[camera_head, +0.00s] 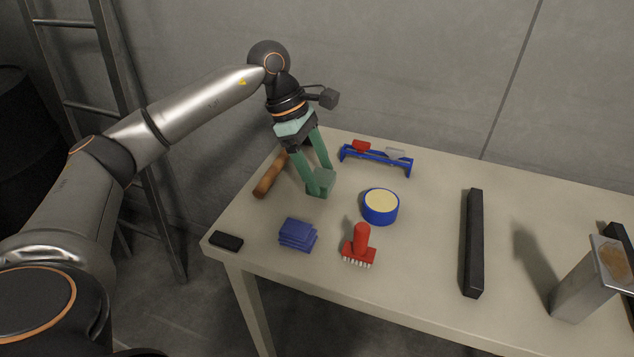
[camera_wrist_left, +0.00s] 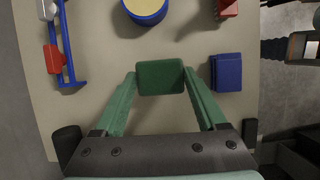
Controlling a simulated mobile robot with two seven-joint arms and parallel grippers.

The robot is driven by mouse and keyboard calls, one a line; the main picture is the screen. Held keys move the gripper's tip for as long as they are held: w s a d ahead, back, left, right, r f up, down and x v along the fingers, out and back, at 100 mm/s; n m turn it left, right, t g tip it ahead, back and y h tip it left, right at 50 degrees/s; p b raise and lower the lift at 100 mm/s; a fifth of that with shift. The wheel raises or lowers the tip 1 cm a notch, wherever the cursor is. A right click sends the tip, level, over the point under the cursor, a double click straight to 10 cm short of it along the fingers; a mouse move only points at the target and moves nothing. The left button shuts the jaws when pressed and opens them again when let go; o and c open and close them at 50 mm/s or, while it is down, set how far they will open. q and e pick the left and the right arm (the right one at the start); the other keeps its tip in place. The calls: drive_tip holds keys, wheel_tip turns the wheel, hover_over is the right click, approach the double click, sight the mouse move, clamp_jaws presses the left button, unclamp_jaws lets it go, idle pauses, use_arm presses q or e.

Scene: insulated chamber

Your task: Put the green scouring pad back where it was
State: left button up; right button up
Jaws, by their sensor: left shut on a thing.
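The green scouring pad (camera_wrist_left: 160,77) is a dark green block between the fingertips of my left gripper (camera_wrist_left: 161,80). In the head view the pad (camera_head: 321,182) shows at the tips of my left gripper (camera_head: 317,184), whose green fingers are shut on it. The gripper points down over the left part of the table. I cannot tell whether the pad touches the tabletop.
On the table (camera_head: 425,220), a blue stack (camera_head: 297,235), a red brush (camera_head: 359,246) and a blue round tub (camera_head: 380,206) lie in front. A blue rack (camera_head: 376,159) stands behind, a brown roller (camera_head: 270,176) left. A black bar (camera_head: 473,243) and grey box (camera_head: 592,281) are right.

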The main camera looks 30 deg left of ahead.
use_arm(q)
drive_tip(key=shift+w+a+f, duration=0.1)
drive_tip(key=shift+f, duration=0.85)
drive_tip(key=shift+w+a+f, duration=0.1)
drive_tip(key=shift+f, duration=0.8)
drive_tip(key=shift+f, duration=0.15)
drive_tip(key=o, duration=1.1)
drive_tip(key=shift+o, duration=0.2)
drive_tip(key=v, duration=1.2)
drive_tip(key=shift+r+p, duration=0.2)
drive_tip(key=shift+p, duration=0.25)
